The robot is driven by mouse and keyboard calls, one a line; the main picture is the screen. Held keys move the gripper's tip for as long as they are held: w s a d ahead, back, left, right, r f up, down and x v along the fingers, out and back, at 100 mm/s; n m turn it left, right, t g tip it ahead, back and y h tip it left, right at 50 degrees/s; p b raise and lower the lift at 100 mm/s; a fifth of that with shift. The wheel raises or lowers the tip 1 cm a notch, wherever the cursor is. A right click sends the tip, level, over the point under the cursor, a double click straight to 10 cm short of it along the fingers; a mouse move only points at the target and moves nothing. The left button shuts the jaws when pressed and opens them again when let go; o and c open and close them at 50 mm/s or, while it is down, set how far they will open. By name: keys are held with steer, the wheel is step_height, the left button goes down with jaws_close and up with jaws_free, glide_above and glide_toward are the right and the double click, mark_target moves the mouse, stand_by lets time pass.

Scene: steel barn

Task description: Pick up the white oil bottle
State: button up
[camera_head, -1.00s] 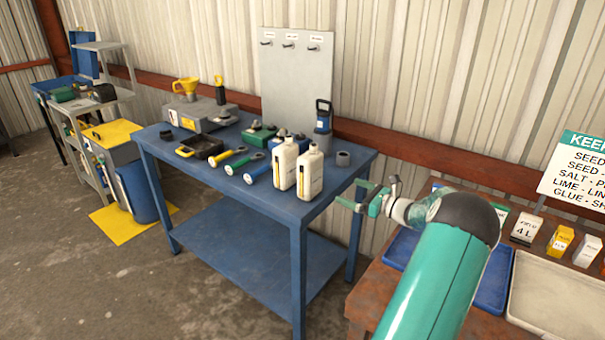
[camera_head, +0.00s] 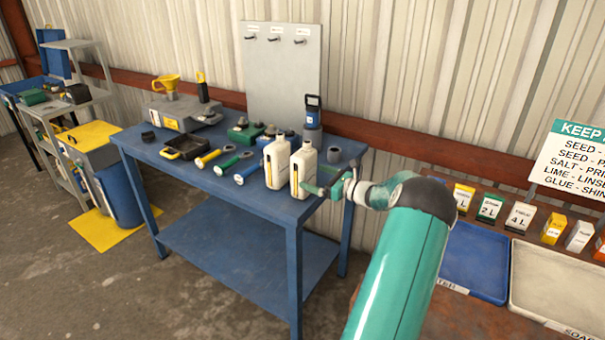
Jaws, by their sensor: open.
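Two white oil bottles stand upright side by side near the front right corner of the blue table (camera_head: 250,200). The left white bottle (camera_head: 276,162) is fully in view. The right white bottle (camera_head: 302,170) is nearer my gripper. My gripper (camera_head: 318,180) is open, with its green fingers pointing left at the right bottle's lower right side. One finger overlaps the bottle's edge in the picture. I cannot tell whether it touches or only passes in front.
A dark upright device (camera_head: 312,118) stands behind the bottles. At right, a rusty bench holds a blue tray (camera_head: 475,262), a pale tray (camera_head: 560,285) and several small cartons (camera_head: 520,217).

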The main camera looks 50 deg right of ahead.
mark_target(299, 170)
steer(key=w, duration=0.7)
steer(key=shift+w+a, duration=0.1)
steer(key=shift+w, duration=0.05)
steer(key=c, duration=1.3)
steer(key=shift+r, duration=0.1)
